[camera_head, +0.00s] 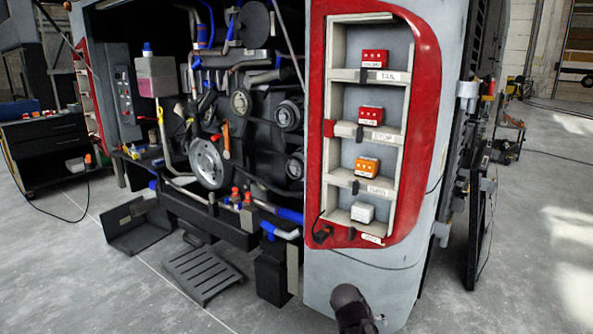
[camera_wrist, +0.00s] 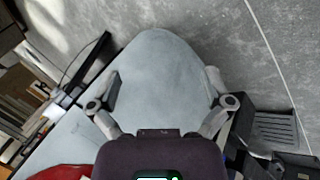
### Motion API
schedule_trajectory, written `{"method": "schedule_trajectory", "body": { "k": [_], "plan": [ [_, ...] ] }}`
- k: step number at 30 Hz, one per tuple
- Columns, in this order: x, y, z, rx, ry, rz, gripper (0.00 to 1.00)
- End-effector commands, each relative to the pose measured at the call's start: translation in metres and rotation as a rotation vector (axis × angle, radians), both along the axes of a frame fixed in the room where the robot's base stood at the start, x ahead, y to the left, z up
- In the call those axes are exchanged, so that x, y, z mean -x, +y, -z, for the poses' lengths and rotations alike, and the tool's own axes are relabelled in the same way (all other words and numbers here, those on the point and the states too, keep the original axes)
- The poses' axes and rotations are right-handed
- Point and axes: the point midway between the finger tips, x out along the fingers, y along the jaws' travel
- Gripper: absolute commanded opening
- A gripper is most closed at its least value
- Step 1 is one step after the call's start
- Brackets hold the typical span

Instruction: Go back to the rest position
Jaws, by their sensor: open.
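In the wrist view my gripper (camera_wrist: 160,105) is open, its two fingers spread wide with nothing between them. The grey coach body panel (camera_wrist: 160,70) shows between and beyond the fingers, with floor past its rounded edge. In the head view a dark part of my arm (camera_head: 350,308) shows at the bottom, in front of the coach's lower corner. The gripper's fingers cannot be made out there. The red-framed light panel (camera_head: 421,150) on the coach corner is above that arm part.
The panel's shelves hold two red blocks (camera_head: 374,58), an orange block (camera_head: 367,167) and a white block (camera_head: 362,212). The open engine bay (camera_head: 225,110) is at left, with a dark step (camera_head: 203,273) on the floor. A black flat panel (camera_head: 480,230) stands at right.

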Motion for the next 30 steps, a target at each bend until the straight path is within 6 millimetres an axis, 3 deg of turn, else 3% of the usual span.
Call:
{"method": "schedule_trajectory", "body": {
  "k": [6, 20, 30],
  "plan": [
    [0.034, 0.009, 0.019, -0.231, 0.103, 0.090, 1.00],
    [0.069, 0.030, 0.028, -0.505, 0.222, 0.163, 1.00],
    [0.069, 0.031, -0.005, -0.506, 0.223, 0.162, 1.00]
  ]
}}
